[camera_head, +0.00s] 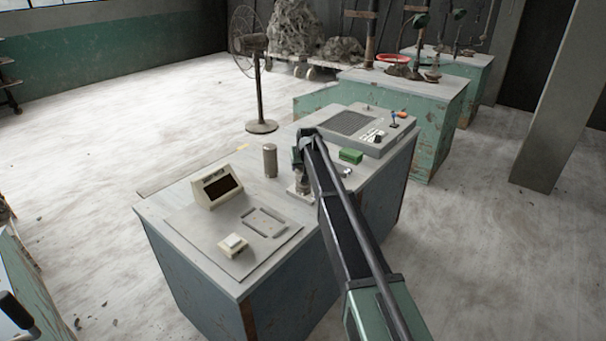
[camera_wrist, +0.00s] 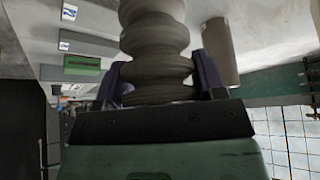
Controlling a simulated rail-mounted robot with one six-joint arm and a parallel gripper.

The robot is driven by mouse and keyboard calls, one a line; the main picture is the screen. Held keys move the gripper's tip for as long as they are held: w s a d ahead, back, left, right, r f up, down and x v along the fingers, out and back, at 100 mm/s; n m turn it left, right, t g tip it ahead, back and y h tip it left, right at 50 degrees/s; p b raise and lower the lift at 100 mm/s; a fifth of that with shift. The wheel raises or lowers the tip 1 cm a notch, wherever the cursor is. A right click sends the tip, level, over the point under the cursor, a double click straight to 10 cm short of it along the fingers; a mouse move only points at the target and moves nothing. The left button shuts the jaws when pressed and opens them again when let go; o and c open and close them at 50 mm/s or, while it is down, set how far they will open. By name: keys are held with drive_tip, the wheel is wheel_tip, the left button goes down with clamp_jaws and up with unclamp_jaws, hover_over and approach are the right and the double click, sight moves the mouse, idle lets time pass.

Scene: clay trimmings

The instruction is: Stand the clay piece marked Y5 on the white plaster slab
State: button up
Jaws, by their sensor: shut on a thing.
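My gripper (camera_head: 300,168) is over the middle of the grey-topped bench. In the wrist view my gripper (camera_wrist: 158,88) is shut on a grey clay piece (camera_wrist: 155,45) with stacked, rounded rings, between its two dark fingers. No marking shows on this piece, so I cannot tell if it is Y5. A pale flat slab (camera_head: 297,193) shows partly below my gripper, perhaps the white plaster slab. Whether the piece touches it is hidden. A plain grey-brown cylinder (camera_head: 270,160) stands upright just left of my gripper, and also in the wrist view (camera_wrist: 220,52).
A cream box with a dark window (camera_head: 217,187), a shallow grey tray (camera_head: 264,221) and a small white-topped block (camera_head: 233,244) occupy the bench's near left. A green block (camera_head: 350,156) and a grilled grey unit (camera_head: 352,123) lie right of my gripper. A fan stands behind.

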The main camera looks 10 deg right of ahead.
drive_tip(key=shift+r, duration=0.15)
drive_tip(key=o, duration=1.3)
drive_tip(key=shift+s+r+p, duration=0.1)
drive_tip(key=shift+r+p, duration=0.1)
drive_tip(key=shift+p, duration=0.2)
drive_tip(key=p+v, duration=1)
drive_tip(key=v, duration=0.1)
drive_tip(key=shift+s+r, duration=0.2)
drive_tip(key=shift+r, duration=0.05)
